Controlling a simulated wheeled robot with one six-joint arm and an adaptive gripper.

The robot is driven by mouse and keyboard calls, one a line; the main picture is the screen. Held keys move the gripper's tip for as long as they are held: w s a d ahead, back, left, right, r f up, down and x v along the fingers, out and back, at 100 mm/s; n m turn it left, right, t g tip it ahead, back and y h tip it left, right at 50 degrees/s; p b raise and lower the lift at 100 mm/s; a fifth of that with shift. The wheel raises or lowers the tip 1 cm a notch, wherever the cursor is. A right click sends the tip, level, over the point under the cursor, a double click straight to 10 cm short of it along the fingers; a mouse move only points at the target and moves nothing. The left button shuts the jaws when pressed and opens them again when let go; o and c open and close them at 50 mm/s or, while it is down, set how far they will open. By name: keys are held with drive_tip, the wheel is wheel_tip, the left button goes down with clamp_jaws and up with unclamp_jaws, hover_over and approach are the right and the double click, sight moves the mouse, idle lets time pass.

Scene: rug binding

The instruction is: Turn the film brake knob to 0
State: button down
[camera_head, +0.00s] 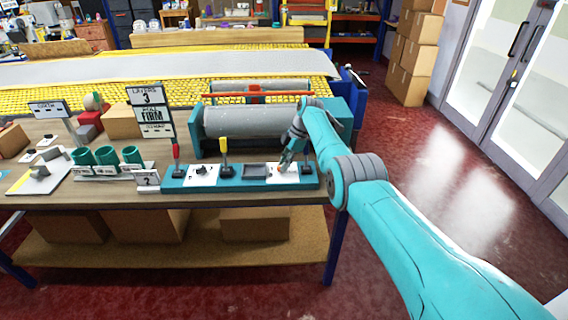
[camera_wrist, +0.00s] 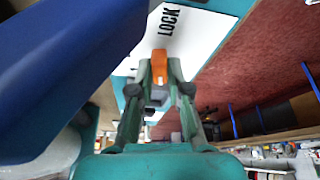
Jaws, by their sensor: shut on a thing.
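In the head view a teal control panel (camera_head: 240,183) lies along the front right of the bench. It carries a white plate with a black knob (camera_head: 202,170), a yellow-topped lever (camera_head: 224,146) and a second white plate (camera_head: 293,179) at the right. My gripper (camera_head: 286,164) is down at this right plate. In the wrist view my gripper (camera_wrist: 160,84) is shut on an orange part (camera_wrist: 159,64) beside a white plate (camera_wrist: 196,34) marked LOCK. The fingers hide part of it. I cannot read a film brake label or a 0.
A grey roller (camera_head: 240,121) stands behind the panel. A red-topped lever (camera_head: 176,155) is at the panel's left end, with sign boards (camera_head: 147,95) beside it. Green cups (camera_head: 107,156) stand further left. Red floor (camera_head: 400,160) is clear right of the bench.

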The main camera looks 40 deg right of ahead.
drive_tip(key=shift+s+a+f, duration=0.1)
drive_tip(key=shift+a+f, duration=0.1)
drive_tip(key=shift+a, duration=0.1)
drive_tip(key=c, duration=1.1)
unclamp_jaws()
drive_tip(key=shift+r, duration=0.1)
drive_tip(key=shift+d+r, duration=0.1)
drive_tip(key=shift+r, duration=0.15)
wheel_tip(320, 180, up, 10)
drive_tip(key=shift+f, duration=0.15)
drive_tip(key=shift+s, duration=0.15)
